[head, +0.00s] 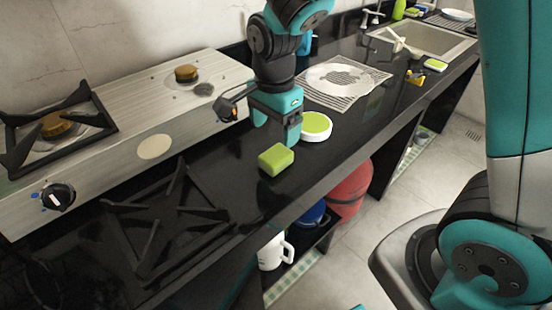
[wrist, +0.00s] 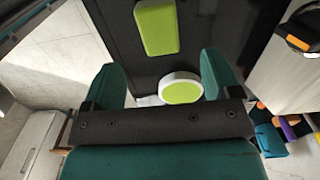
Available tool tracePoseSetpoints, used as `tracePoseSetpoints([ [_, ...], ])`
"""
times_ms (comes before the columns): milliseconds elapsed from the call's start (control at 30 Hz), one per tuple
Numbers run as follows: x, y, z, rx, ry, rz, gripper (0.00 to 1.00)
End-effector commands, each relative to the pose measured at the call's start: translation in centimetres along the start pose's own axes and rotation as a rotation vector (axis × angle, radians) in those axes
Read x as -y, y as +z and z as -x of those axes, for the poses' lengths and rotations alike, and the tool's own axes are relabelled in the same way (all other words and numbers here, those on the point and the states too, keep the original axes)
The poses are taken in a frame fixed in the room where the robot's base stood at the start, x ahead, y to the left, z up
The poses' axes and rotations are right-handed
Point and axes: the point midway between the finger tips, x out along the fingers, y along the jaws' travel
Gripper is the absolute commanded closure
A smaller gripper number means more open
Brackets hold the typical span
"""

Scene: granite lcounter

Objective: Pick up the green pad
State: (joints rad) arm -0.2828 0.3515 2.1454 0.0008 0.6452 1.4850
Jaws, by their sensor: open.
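A green rectangular block (head: 276,159), which looks like the green pad, lies on the black counter near its front edge. Beside it, to the right, is a round white piece with a green top (head: 316,126). My gripper (head: 276,132) is open and empty, pointing down behind and above the block, apart from it. In the wrist view the block (wrist: 157,27) lies beyond the open fingers (wrist: 163,72), near the top edge. The round piece (wrist: 181,89) shows between the fingers, nearer the right one; both green tops are in plain sight.
A black burner grate (head: 170,212) lies on the counter to the left. The steel stove (head: 140,125) with a knob stands behind. A striped mat (head: 345,82) and the sink (head: 425,40) are to the right. Bare counter surrounds the block's left and front.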

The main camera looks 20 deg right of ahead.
Motion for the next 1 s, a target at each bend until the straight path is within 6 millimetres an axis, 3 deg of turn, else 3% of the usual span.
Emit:
tracePoseSetpoints([
  [100,-0.1,0.0,-2.2,0.001,0.004,0.001,0.17],
  [367,-0.1,-0.1,-4.3,0.001,0.002,0.001,0.17],
  [633,-0.2,-0.3,-8.2,0.001,0.002,0.002,0.17],
  [933,-0.1,-0.3,-8.9,0.001,-0.001,0.002,0.17],
  [967,-0.1,-0.3,-8.9,0.001,-0.001,0.002,0.19],
  [1000,-0.1,-0.3,-8.8,0.001,-0.001,0.002,0.29],
])
